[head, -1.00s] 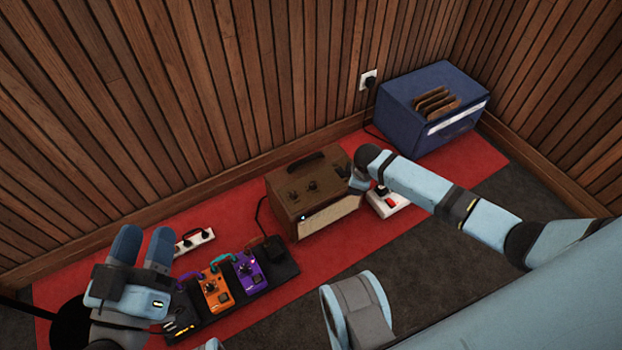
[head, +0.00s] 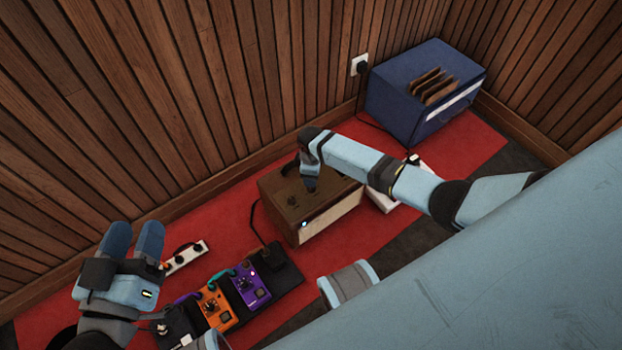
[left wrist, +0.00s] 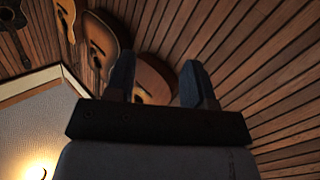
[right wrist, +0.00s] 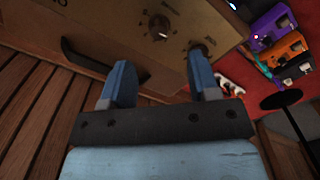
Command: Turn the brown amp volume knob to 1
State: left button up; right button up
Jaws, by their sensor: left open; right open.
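The brown amp (head: 277,214) stands on the red mat, with its control panel on top and a pale grille in front. A dark knob (head: 292,200) shows on its top in the head view. My right gripper (head: 309,184) is low over the amp top, pointing down, and hides part of the panel. In the right wrist view, one knob (right wrist: 160,27) lies ahead between the open fingers, and another knob (right wrist: 203,47) is by the tip of the right-hand finger. I cannot tell whether they touch. My left gripper (head: 134,240) is open and empty, left of the pedals.
Purple (head: 250,288) and orange (head: 216,310) pedals sit on a dark board left of the amp. A white power strip (head: 187,256) lies behind them. A blue amp (head: 410,92) stands at the back right, and a white box (head: 384,198) lies beside the brown amp. A slatted wall is behind.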

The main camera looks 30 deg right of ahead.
notch_tip(320, 180, down, 6)
jog(key=b, duration=0.3)
jog(key=shift+f, duration=0.7)
pick_arm(q)
jog(key=shift+w+a+f+m, duration=0.2)
jog(key=shift+w+f+m, duration=0.15)
jog(key=shift+f+m, duration=0.15)
jog(key=shift+w+a+f+m, duration=0.15)
jog(key=shift+w+f+m, duration=0.2)
jog(key=shift+f+m, duration=0.15)
pick_arm(e)
jog(key=c, duration=0.9)
